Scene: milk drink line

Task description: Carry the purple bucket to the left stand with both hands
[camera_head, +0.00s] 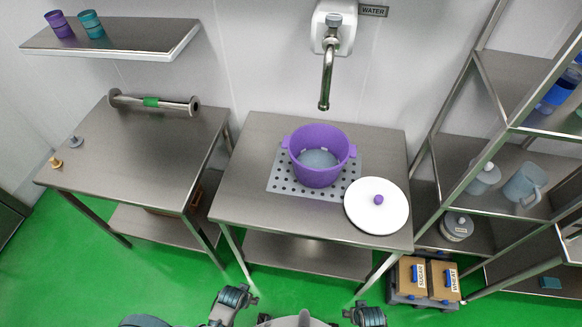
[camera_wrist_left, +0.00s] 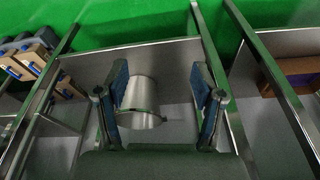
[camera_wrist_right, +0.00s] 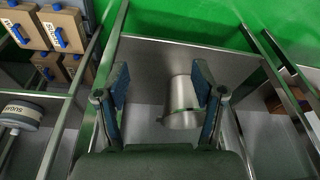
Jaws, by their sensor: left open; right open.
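The purple bucket (camera_head: 318,160) stands upright on a perforated plate (camera_head: 284,183) on the middle stand, under the water tap. Its two side handles stick out left and right, and something pale shows inside it. The left stand (camera_head: 150,150) is the steel table to the left. My left gripper (camera_head: 236,296) is low at the front, apart from the bucket, open and empty; its fingers show in the left wrist view (camera_wrist_left: 162,105). My right gripper (camera_head: 366,312) is also low at the front, open and empty, with its fingers in the right wrist view (camera_wrist_right: 162,100).
A white lid (camera_head: 376,208) lies right of the bucket. The tap (camera_head: 326,80) hangs behind the bucket. The left stand holds a roller (camera_head: 170,104) and two small knobs (camera_head: 56,162); its middle is clear. A shelf rack (camera_head: 500,135) stands right. A metal pot (camera_wrist_left: 142,98) sits below the middle stand.

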